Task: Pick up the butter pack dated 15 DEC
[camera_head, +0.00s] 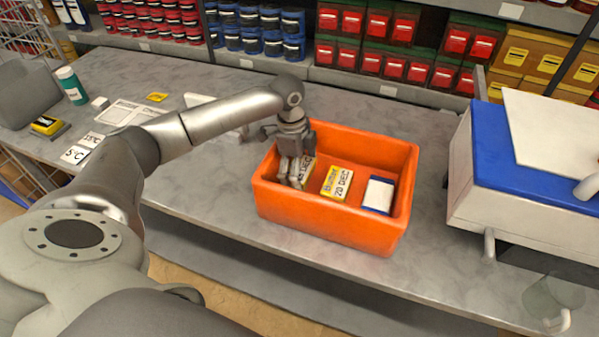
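An orange crate (330,225) stands on the grey table. My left gripper (291,178) reaches down into its left end, at a pack (307,170) whose label is partly hidden by the gripper; "DEC" shows, and the number before it is hard to read. The fingers are at the pack's left side; I cannot tell if they are closed on it. A yellow and white butter pack (337,183) marked "20 DEC" lies in the middle of the crate. A white and blue pack (379,194) lies to its right. My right gripper is not in view.
A large white and blue machine (460,180) stands right of the crate. White cards, including one marked "5°C" (75,154), a yellow-black box (47,125) and a green bottle (71,86) are at the left. Stocked shelves (390,90) line the back. Table in front of the crate is clear.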

